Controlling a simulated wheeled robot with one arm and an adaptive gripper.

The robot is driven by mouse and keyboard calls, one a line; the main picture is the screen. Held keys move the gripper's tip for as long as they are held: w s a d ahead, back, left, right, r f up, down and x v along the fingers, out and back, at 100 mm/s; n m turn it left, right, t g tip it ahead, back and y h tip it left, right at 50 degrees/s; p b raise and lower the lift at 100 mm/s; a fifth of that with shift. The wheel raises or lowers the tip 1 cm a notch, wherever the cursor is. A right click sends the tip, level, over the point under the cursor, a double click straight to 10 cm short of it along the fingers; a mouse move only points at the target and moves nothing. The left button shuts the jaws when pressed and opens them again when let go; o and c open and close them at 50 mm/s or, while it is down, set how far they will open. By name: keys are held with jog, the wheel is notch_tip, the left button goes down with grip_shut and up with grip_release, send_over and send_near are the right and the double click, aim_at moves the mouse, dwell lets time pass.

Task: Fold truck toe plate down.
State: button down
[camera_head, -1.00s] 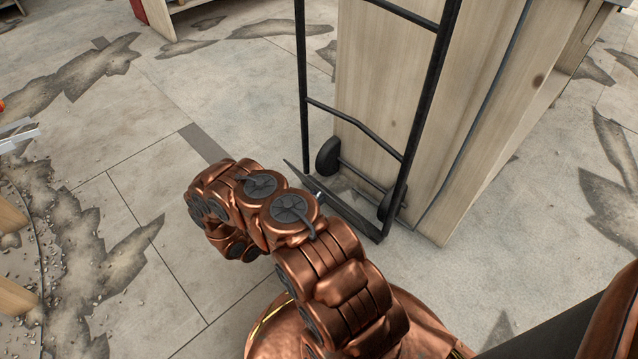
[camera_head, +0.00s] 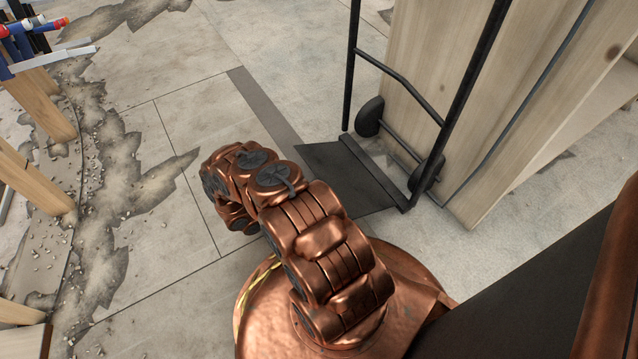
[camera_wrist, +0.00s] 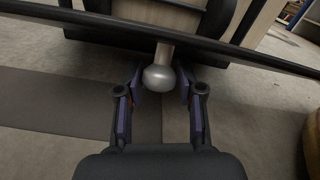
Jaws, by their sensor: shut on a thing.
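The toe plate (camera_head: 347,172) is a dark flat plate at the foot of the black hand truck (camera_head: 462,95). In the head view it lies low and looks about flat over the floor, its near part hidden behind my copper arm. In the wrist view a silver round knob (camera_wrist: 159,78) on a short pale stem sits between the two pads of my gripper (camera_wrist: 160,92). My gripper is shut on this knob, though narrow gaps seem to show beside it. A dark bar crosses behind the knob. My gripper is hidden by my arm in the head view.
A tall wooden cabinet (camera_head: 432,65) stands behind the truck, with the truck's wheel (camera_head: 370,117) beside it. Wooden legs and debris (camera_head: 40,110) are at the left. Cracked concrete floor (camera_head: 190,75) is open between.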

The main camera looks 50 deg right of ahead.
jog(key=shift+w+f, duration=0.3)
jog(key=shift+w, duration=0.1)
jog(key=c, duration=1)
grip_release()
jog(key=shift+o, duration=0.8)
jog(key=shift+a, duration=0.1)
jog(key=shift+s, duration=0.15)
jog(key=v, duration=1.2)
jog(key=shift+s, duration=0.1)
